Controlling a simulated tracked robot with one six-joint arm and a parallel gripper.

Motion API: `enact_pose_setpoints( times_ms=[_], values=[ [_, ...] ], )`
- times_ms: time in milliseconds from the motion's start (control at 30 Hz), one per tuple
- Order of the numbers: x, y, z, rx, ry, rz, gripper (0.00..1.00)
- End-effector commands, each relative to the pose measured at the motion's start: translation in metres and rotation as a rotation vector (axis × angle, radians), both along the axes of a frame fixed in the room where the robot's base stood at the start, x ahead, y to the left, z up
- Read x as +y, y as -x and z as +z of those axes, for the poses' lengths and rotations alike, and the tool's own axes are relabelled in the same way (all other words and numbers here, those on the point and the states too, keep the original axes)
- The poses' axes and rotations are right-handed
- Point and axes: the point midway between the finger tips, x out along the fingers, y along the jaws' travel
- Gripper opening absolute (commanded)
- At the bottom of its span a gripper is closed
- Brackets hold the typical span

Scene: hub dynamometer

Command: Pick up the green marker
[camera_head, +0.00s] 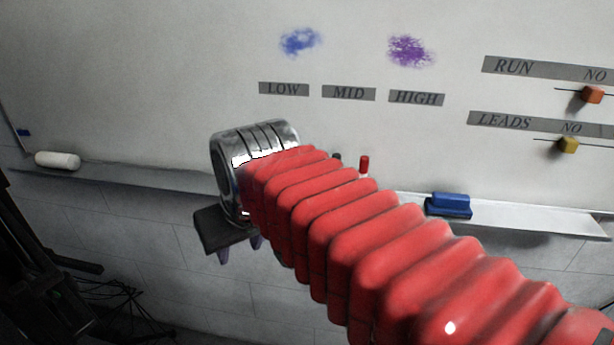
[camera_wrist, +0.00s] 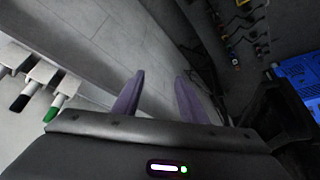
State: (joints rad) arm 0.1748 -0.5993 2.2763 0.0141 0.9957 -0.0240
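The green marker shows at the left edge of the wrist view as a green tip (camera_wrist: 51,112) with a pale part behind it. A black marker (camera_wrist: 20,102) is right beside it. My gripper (camera_wrist: 158,92) is empty, its two purple fingers spread apart, to the right of both markers in that view. In the head view my gripper (camera_head: 240,250) hangs below the silver wrist, just under the ledge, with the purple fingers pointing down. I cannot make out the green marker in the head view; my red arm covers part of the ledge.
A whiteboard ledge (camera_head: 130,176) runs along the wall. It bears a white roll (camera_head: 57,160) and a blue eraser (camera_head: 448,205). A red marker (camera_head: 364,166) stands upright behind my arm. Dark equipment and cables (camera_head: 110,300) lie at lower left. A blue crate (camera_wrist: 298,78) shows at right.

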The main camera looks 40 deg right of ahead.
Motion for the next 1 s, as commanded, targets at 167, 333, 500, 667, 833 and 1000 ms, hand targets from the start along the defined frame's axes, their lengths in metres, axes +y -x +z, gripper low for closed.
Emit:
enact_pose_setpoints(
  times_ms=[167, 333, 500, 667, 833, 1000],
  values=[
    [-0.051, -0.034, 0.046, 0.019, -0.004, -0.141, 0.39],
    [-0.104, -0.058, 0.082, 0.037, -0.010, -0.271, 0.39],
    [-0.163, -0.074, 0.112, 0.053, -0.018, -0.403, 0.39],
    [-0.212, -0.080, 0.133, 0.065, -0.025, -0.507, 0.39],
    [-0.237, -0.080, 0.143, 0.072, -0.030, -0.559, 0.39],
    [-0.239, -0.080, 0.144, 0.072, -0.030, -0.565, 0.39]
  ],
)
